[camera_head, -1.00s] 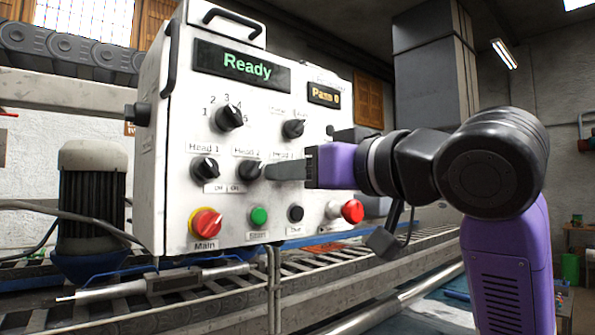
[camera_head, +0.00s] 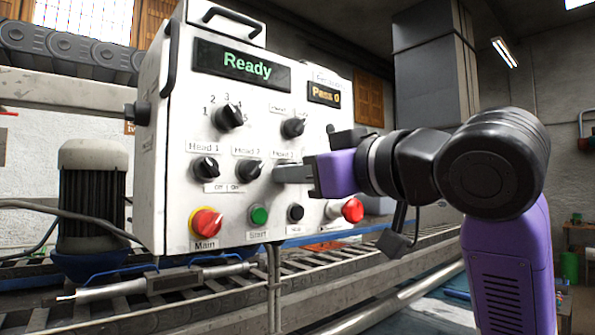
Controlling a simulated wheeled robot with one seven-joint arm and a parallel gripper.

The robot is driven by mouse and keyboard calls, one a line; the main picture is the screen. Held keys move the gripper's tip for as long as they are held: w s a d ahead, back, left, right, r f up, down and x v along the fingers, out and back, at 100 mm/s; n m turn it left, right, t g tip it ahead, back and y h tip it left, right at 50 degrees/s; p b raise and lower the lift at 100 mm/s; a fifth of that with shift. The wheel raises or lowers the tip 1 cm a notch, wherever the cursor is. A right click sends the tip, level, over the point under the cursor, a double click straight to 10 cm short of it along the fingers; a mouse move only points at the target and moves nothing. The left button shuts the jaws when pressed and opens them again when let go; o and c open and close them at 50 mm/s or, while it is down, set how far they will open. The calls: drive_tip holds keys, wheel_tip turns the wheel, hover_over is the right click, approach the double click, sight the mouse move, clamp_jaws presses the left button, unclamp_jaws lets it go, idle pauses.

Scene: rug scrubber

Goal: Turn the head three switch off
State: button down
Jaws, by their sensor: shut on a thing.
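The white control panel (camera_head: 180,150) stands at the left centre. A row of black rotary switches runs across its middle: the Head 1 switch (camera_head: 205,167), the Head 2 switch (camera_head: 250,170) and, under the Head 3 label (camera_head: 286,155), a third one. My gripper (camera_head: 282,173) reaches in from the right, with its grey fingers at the Head 3 position. The fingers hide that switch, so its knob angle cannot be seen. The jaws are shut on the Head 3 switch.
Above are a numbered dial (camera_head: 229,117), another black knob (camera_head: 292,127), a green "Ready" display (camera_head: 240,64) and a "Pass 0" display (camera_head: 324,94). Below are the red Main switch (camera_head: 206,222), green Start button (camera_head: 259,216), a black button (camera_head: 295,212) and a red knob (camera_head: 352,210).

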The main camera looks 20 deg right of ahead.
drive_tip(key=n, duration=1.3)
drive_tip(key=shift+n, duration=0.3)
idle(0.4)
drive_tip(key=c, duration=1.2)
unclamp_jaws()
drive_tip(key=shift+o, duration=0.2)
drive_tip(key=b+v, duration=0.1)
drive_tip(key=v, duration=0.6)
drive_tip(key=shift+s+d, duration=0.15)
drive_tip(key=shift+s, duration=0.2)
